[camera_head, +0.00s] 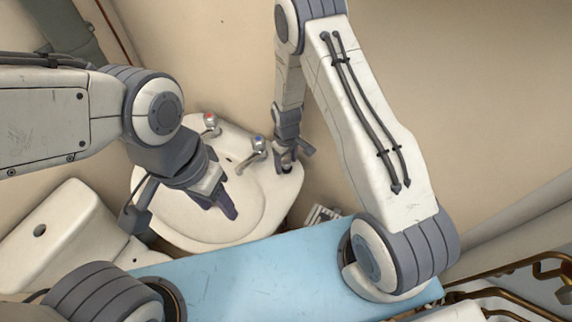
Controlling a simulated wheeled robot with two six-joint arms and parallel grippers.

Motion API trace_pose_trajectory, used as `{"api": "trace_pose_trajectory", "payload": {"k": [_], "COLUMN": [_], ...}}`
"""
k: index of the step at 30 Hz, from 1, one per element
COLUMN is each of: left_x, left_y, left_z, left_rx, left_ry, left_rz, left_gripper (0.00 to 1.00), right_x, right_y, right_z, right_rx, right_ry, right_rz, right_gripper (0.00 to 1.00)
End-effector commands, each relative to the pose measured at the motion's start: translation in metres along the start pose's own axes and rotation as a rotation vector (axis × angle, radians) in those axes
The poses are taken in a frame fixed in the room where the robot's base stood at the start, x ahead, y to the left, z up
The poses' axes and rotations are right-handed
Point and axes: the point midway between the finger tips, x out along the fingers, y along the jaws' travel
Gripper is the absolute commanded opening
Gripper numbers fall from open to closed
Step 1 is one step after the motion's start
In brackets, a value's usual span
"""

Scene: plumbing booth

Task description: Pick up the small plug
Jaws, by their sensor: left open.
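My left gripper (225,208) hangs over the basin of the white sink (188,215), its dark fingers pointing down toward the bowl. It is open, and I see nothing between its fingers. My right gripper (289,161) is at the right rim of the sink, beside the blue-marked tap. It is small and partly in shadow, and I cannot tell how its fingers stand. A small dark spot shows at the rim just under it, but I cannot tell whether it is the plug. I cannot make out the plug for certain anywhere; the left gripper hides part of the bowl.
A red-marked tap (210,124) and a blue-marked tap (257,147) stand on the sink's back ledge. A white cistern (52,238) is at the left. A blue surface (240,275) lies in front, mostly clear. Brass pipes (512,272) are at the lower right.

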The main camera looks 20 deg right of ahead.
Motion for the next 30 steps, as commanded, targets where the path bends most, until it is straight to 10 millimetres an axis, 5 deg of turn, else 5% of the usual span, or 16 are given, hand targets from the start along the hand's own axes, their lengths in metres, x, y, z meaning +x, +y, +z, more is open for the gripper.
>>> {"api": "trace_pose_trajectory", "payload": {"k": [1, 5, 19, 30], "left_x": [0.0, 0.0, 0.004, 0.02], "left_y": [0.0, 0.0, 0.0, -0.001], "left_z": [0.0, 0.0, 0.0, 0.001], "left_rx": [0.0, 0.0, 0.0, 0.001], "left_ry": [0.0, 0.0, 0.0, 0.0], "left_rz": [0.0, 0.0, 0.0, 0.0], "left_gripper": [0.5, 0.5, 0.5, 0.5], "right_x": [0.0, 0.0, -0.009, -0.067], "right_y": [0.0, 0.0, 0.0, 0.0], "right_z": [0.0, 0.0, -0.001, -0.001], "right_rx": [0.0, 0.0, 0.0, 0.0], "right_ry": [0.0, -0.001, 0.001, 0.004], "right_rz": [0.0, 0.0, 0.001, 0.002], "right_gripper": [0.5, 0.0, 0.0, 0.0]}}
